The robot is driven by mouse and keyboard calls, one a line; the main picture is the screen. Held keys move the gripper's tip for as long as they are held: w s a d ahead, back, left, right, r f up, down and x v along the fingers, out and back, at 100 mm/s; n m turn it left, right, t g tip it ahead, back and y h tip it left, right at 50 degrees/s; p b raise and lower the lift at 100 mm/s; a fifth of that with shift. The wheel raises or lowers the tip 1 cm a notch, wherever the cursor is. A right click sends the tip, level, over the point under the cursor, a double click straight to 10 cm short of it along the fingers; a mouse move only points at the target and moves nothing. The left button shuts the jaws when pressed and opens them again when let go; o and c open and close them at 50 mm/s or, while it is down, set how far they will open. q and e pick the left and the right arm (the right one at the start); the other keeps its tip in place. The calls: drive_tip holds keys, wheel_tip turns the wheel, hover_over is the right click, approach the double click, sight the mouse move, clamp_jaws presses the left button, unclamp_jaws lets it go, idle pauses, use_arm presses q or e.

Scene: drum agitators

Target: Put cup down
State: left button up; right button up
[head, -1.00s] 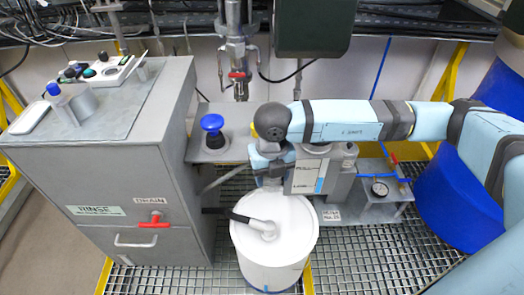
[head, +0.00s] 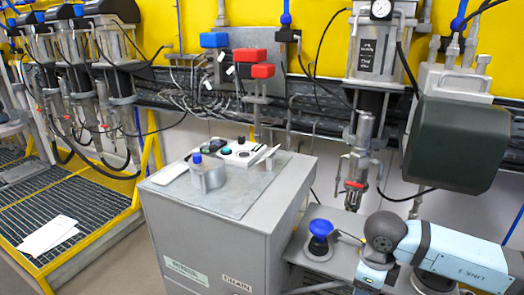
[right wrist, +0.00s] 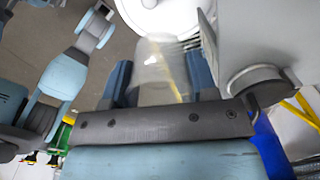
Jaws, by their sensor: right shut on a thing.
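In the right wrist view, my right gripper (right wrist: 160,80) is shut on a translucent, pale cup (right wrist: 155,62), with one blue finger on each side of it. The cup's edges are faint and blurred, so I cannot tell its tilt or what is in it. Behind it is the round white top of a drum (right wrist: 150,14); I cannot tell whether they touch. In the head view only the end part of my right arm shows at the lower right; its gripper and the cup are below the picture. My left gripper does not show.
A grey cabinet (head: 255,215) bears a metal container (head: 207,176) with a blue knob, a button panel (head: 242,152) and a white flat item (head: 170,174). A blue knob (head: 320,228) stands on a lower ledge beside it. A dark box (head: 455,145) hangs above my right arm.

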drive_tip(key=n, duration=0.2)
drive_tip(key=w+n, duration=0.1)
drive_tip(key=n, duration=0.1)
drive_tip(key=w+r+n, duration=0.1)
drive_tip(key=n, duration=0.2)
drive_tip(key=shift+w+d, duration=0.15)
drive_tip(key=shift+w, duration=0.05)
drive_tip(key=w+r+n, duration=0.2)
drive_tip(key=w+n, duration=0.3)
drive_tip(key=n, duration=1.3)
use_arm(q)
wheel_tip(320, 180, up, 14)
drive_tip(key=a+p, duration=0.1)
drive_tip(key=p, duration=1.5)
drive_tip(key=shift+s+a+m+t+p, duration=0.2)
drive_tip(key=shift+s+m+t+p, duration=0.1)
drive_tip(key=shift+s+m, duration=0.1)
use_arm(e)
drive_tip(key=s+d+r, duration=0.1)
drive_tip(key=s+r, duration=0.9)
drive_tip(key=r, duration=0.2)
drive_tip(key=shift+r, duration=0.4)
